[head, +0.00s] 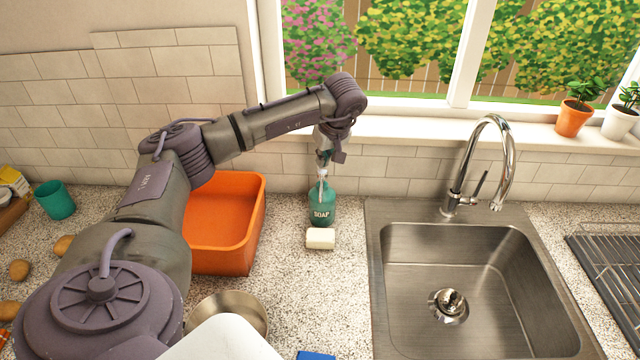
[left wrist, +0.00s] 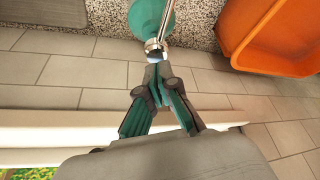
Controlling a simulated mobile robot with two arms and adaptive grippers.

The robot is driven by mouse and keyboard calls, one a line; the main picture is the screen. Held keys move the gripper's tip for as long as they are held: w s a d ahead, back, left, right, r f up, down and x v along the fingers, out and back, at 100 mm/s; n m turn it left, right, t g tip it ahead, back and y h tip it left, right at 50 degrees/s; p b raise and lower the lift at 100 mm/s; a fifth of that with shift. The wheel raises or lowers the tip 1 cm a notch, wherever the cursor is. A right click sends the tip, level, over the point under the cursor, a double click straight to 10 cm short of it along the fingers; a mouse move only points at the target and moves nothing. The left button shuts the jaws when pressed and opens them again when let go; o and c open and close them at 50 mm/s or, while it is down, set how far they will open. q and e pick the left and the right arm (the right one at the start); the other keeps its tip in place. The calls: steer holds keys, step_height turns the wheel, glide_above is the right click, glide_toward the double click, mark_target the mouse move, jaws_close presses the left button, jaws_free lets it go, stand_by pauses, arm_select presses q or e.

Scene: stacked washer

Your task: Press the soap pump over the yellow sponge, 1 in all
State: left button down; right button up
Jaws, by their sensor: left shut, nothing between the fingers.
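A teal soap bottle (head: 322,207) labelled SOAP, with a metallic pump, stands upright on the counter left of the sink. A pale cream block (head: 320,238), apparently the sponge, lies just in front of it; it looks more white than yellow. My left gripper (head: 323,163) points down over the pump top, fingers shut and empty. In the left wrist view, the fingertips (left wrist: 156,65) are at the pump head (left wrist: 153,46), with the bottle (left wrist: 150,15) beyond; I cannot tell whether they touch. My right gripper is not in view.
An orange tub (head: 222,265) stands left of the bottle, under my arm. The steel sink (head: 385,290) and tall faucet (head: 490,150) are right. A metal bowl (head: 255,305), teal cup (head: 55,200) and potatoes (head: 19,270) are left. Tiled wall and windowsill (head: 400,132) lie behind.

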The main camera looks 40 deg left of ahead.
arm_select(q)
steer(key=shift+r, duration=0.1)
step_height(320, 180, up, 6)
steer(key=p, duration=0.5)
stand_by(0.6)
